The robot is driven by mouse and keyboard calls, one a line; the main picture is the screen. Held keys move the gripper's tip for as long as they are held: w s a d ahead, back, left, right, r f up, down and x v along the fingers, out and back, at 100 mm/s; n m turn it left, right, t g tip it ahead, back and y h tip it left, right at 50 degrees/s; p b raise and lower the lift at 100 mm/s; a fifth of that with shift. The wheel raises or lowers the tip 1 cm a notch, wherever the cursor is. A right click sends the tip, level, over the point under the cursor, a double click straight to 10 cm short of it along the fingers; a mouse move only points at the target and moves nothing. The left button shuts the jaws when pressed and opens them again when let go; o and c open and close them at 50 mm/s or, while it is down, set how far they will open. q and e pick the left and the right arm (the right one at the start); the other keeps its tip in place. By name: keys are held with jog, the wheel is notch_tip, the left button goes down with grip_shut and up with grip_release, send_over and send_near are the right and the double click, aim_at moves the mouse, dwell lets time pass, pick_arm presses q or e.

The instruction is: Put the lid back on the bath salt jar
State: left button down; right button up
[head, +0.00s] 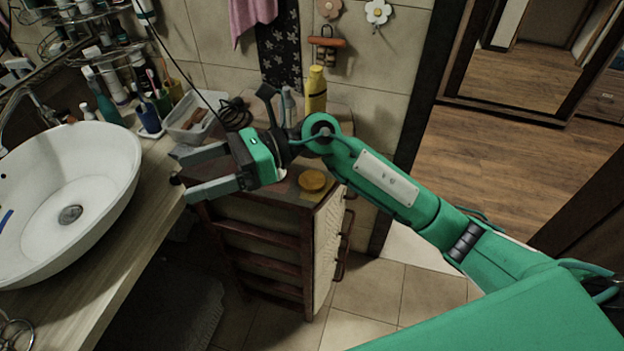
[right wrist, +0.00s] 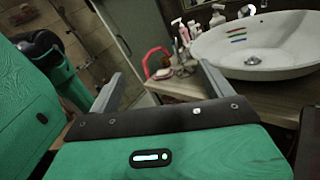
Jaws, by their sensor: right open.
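A flat round yellow-orange piece (head: 312,181), which looks like a lid, lies on top of the wooden cabinet, just right of my right gripper's body. My right gripper (head: 188,175) is open and empty. Its fingers point left toward the counter edge and basin, over the gap beside the cabinet. In the right wrist view its two fingers (right wrist: 160,82) are spread apart with nothing between them. I cannot clearly make out the bath salt jar; the right hand and forearm hide part of the cabinet top. My left gripper is not in view.
A white basin (head: 70,190) stands on the wooden counter (head: 125,235). Bottles, cups and a white tray (head: 195,118) stand behind. A yellow bottle (head: 316,90) stands at the back of the cabinet (head: 265,240). The tiled floor (head: 375,300) in front is clear.

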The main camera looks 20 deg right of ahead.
notch_tip(320, 180, down, 5)
jog(key=w+d+n+h, duration=0.2)
jog(key=d+n+h, duration=0.15)
jog(key=h, duration=0.25)
jog(key=n+t+h, duration=0.2)
jog(key=t+h, duration=0.1)
jog(key=h, duration=0.9)
send_over(311, 181)
jog(key=shift+f, duration=0.4)
jog(key=shift+f+p, duration=0.85)
jog(key=shift+f, duration=3.5)
